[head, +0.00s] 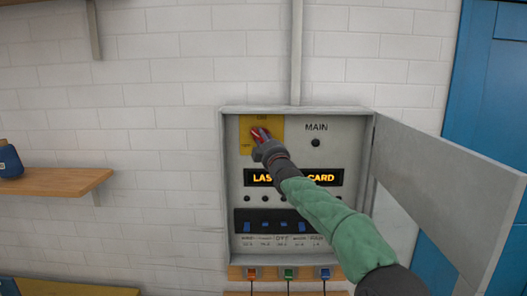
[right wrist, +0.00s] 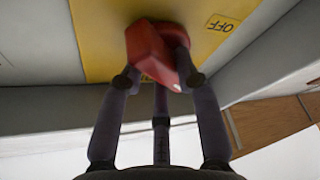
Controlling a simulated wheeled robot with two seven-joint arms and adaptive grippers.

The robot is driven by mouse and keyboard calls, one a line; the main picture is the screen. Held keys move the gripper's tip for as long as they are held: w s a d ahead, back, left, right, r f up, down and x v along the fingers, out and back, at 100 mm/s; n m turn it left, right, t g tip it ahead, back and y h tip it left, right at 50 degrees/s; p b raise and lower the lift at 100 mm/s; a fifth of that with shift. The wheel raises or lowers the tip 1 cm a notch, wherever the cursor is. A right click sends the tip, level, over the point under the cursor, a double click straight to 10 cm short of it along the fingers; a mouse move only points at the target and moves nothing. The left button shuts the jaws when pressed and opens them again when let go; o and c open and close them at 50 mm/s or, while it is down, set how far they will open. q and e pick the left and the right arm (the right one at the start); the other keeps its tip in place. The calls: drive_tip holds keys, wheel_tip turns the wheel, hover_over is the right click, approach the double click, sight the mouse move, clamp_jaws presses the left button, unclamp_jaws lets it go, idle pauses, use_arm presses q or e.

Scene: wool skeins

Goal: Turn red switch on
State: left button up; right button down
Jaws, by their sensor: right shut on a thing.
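The red switch (head: 261,134) is a red knob on a yellow plate (head: 276,125) at the upper left of an open grey electrical box. It also shows large in the right wrist view (right wrist: 150,52), tilted, with an "OFF" label (right wrist: 220,23) to its right on the yellow plate. My right gripper (head: 264,144) has its fingers shut on the red switch, and in the right wrist view the fingers (right wrist: 155,75) touch its sides. My green-sleeved right arm covers part of the box. My left gripper does not show.
The grey box (head: 230,255) hangs on a white brick wall, its door (head: 440,200) swung open to the right. Inside are a lit display (head: 325,178) and blue switches (head: 265,225). Coloured plugs (head: 289,273) sit below. A wooden shelf (head: 60,181) is at left.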

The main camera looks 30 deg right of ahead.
drive_tip(key=shift+w+f+m+h, duration=0.1)
drive_tip(key=shift+f+m+h, duration=0.1)
drive_tip(key=shift+m, duration=0.4)
drive_tip(key=shift+f+m+h, duration=0.1)
drive_tip(key=shift+m+h, duration=0.1)
drive_tip(key=shift+m, duration=0.4)
drive_tip(key=shift+m+h, duration=0.6)
drive_tip(key=shift+m, duration=0.6)
drive_tip(key=m+h, duration=0.2)
drive_tip(key=m, duration=0.2)
drive_tip(key=m+g+h, duration=0.1)
drive_tip(key=m+h, duration=0.1)
drive_tip(key=m, duration=0.3)
drive_tip(key=shift+a+h, duration=0.1)
drive_tip(key=shift+h, duration=0.2)
drive_tip(key=shift+f, duration=0.1)
drive_tip(key=c, duration=0.9)
unclamp_jaws()
